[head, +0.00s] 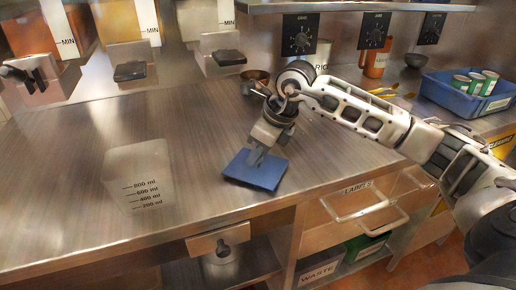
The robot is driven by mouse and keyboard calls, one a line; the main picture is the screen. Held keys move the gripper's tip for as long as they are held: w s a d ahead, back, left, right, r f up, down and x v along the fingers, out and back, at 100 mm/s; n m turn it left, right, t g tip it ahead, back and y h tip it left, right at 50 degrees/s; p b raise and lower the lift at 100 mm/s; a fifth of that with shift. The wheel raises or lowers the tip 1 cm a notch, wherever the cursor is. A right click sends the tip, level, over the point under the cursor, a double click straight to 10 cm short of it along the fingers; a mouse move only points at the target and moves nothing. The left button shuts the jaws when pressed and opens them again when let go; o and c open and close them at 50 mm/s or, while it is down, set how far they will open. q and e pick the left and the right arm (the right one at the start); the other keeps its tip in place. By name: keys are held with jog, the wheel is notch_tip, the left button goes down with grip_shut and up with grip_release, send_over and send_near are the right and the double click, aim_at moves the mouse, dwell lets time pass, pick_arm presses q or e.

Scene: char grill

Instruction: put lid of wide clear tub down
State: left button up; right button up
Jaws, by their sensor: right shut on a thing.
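My right gripper (258,156) points down near the front edge of the steel counter (75,215), shut on a flat, square blue lid (254,172). The lid looks slightly tilted. I cannot tell whether its underside touches the counter. A clear tub (138,172) with ml markings stands on the counter to the left, apart from the lid, and its top looks uncovered. My left gripper is not in view.
Dispensers with dark levers (131,71) line the back left. A dark bowl (255,80) stands behind my right gripper. A blue crate (447,92) with several cans is at the back right. The counter between tub and lid is clear.

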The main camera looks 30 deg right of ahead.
jog(key=shift+f, duration=0.2)
jog(key=o, duration=1)
jog(key=shift+r, duration=0.1)
jog(key=shift+r, duration=0.15)
jog(key=b+v, duration=0.1)
jog(key=v, duration=1.1)
jog(key=shift+w, duration=0.1)
